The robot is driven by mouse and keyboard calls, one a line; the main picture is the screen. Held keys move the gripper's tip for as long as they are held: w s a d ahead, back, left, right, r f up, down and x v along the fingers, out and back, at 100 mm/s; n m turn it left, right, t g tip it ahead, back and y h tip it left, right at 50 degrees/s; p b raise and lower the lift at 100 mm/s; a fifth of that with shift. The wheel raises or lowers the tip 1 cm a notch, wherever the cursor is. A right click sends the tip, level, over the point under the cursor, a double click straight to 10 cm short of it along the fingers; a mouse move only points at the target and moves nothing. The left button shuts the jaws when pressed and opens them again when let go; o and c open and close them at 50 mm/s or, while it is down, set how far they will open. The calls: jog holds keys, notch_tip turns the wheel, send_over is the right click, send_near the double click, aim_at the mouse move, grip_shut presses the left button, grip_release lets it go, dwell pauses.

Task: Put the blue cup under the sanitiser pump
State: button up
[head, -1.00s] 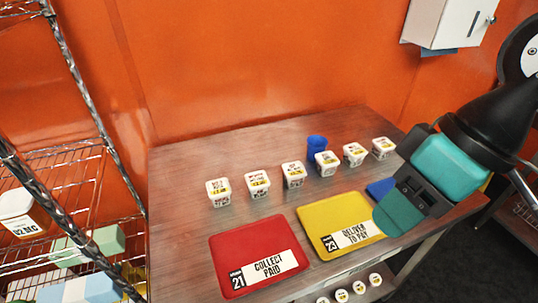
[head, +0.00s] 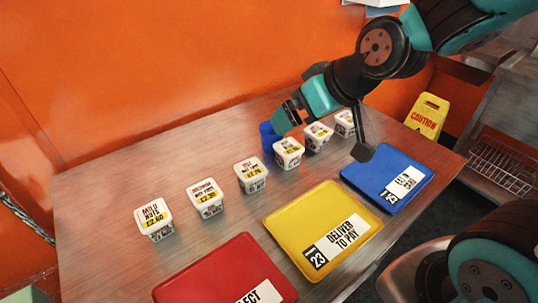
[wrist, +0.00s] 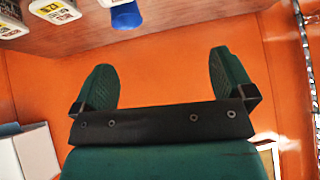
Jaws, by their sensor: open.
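The blue cup (head: 268,137) stands on the steel table, at the back of the row of white tubs. It also shows at the top edge of the wrist view (wrist: 126,16), partly cut off. My gripper (head: 284,117) is beside and just above the cup in the head view, partly overlapping it. In the wrist view my gripper (wrist: 164,78) has its two green fingers wide apart with nothing between them. The cup is outside the fingers there. I cannot make out a sanitiser pump in any view.
White labelled tubs (head: 206,198) stand in a row on the table. A red tray (head: 215,268), a yellow tray (head: 292,216) and a blue tray (head: 372,183) lie in front. An orange wall (head: 150,60) closes the back. A yellow caution sign (head: 427,115) stands beyond the table's right end.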

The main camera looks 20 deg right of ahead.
jog(key=w+d+f+t, duration=0.2)
jog(key=w+d+f, duration=0.1)
jog(key=w+d, duration=0.1)
jog(key=p, duration=0.8)
send_near(265, 130)
jog(key=shift+w+a+f+m+h, duration=0.2)
jog(key=shift+a+f+m+h, duration=0.15)
jog(key=shift+f+h, duration=0.1)
jog(key=shift+p+x, duration=1.1)
jog(key=shift+x, duration=1.65)
jog(key=shift+r, duration=0.1)
jog(key=c, duration=1)
jog(key=shift+c, duration=0.5)
jog(key=shift+r, duration=0.15)
